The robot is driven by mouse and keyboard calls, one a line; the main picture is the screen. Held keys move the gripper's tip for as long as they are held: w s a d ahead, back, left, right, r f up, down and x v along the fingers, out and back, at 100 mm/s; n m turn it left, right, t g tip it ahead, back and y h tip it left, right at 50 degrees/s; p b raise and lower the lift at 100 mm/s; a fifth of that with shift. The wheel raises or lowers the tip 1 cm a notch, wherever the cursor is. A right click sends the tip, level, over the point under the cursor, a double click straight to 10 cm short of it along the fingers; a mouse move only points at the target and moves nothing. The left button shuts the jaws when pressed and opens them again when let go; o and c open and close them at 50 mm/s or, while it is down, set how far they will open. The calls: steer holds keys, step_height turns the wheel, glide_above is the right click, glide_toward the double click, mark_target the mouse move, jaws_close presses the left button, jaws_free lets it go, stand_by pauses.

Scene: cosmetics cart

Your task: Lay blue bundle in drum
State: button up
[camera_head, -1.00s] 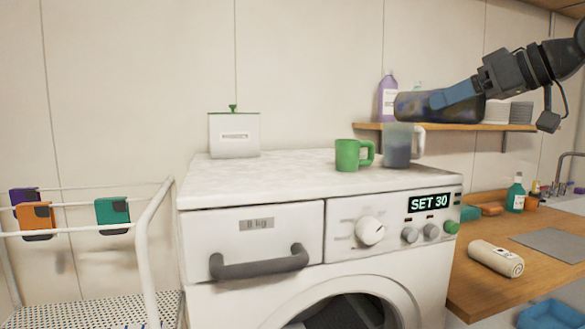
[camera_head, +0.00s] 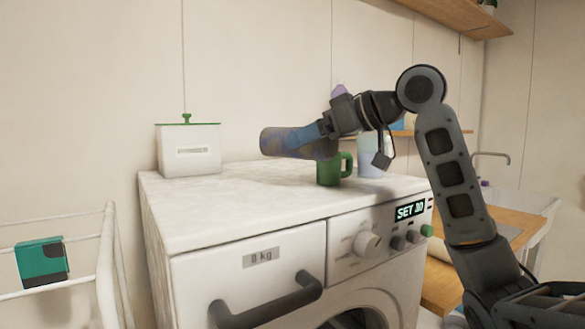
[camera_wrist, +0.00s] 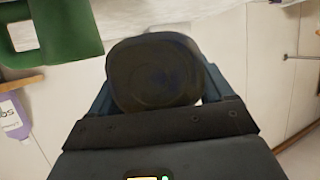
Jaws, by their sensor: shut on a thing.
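The blue bundle (camera_head: 275,142) is a dark blue, mottled roll. My gripper (camera_head: 303,138) is shut on it and holds it in the air above the washing machine's top, over and left of a green mug (camera_head: 334,172). In the wrist view the bundle (camera_wrist: 155,75) shows its round end between the two blue fingers. The drum (camera_head: 350,319) shows only as a dark strip of the front opening at the bottom edge of the head view. Most of the drum is cut off there, and the gripper is well above it.
The washing machine (camera_head: 215,215) has a dark handle (camera_head: 268,305) and a knob (camera_head: 367,243). A white rack (camera_head: 105,265) with a teal item (camera_head: 41,261) is at left.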

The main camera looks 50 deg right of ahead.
mark_target(277, 156)
steer(key=w+a+f, duration=0.2)
steer(key=a, duration=0.1)
steer(key=shift+w+f, duration=0.1)
steer(key=shift+f+p, duration=0.35)
steer(key=shift+f, duration=1.65)
steer(key=shift+f, duration=0.1)
steer(key=o, duration=1.1)
steer(key=shift+d, duration=0.1)
steer(key=shift+c, duration=0.2)
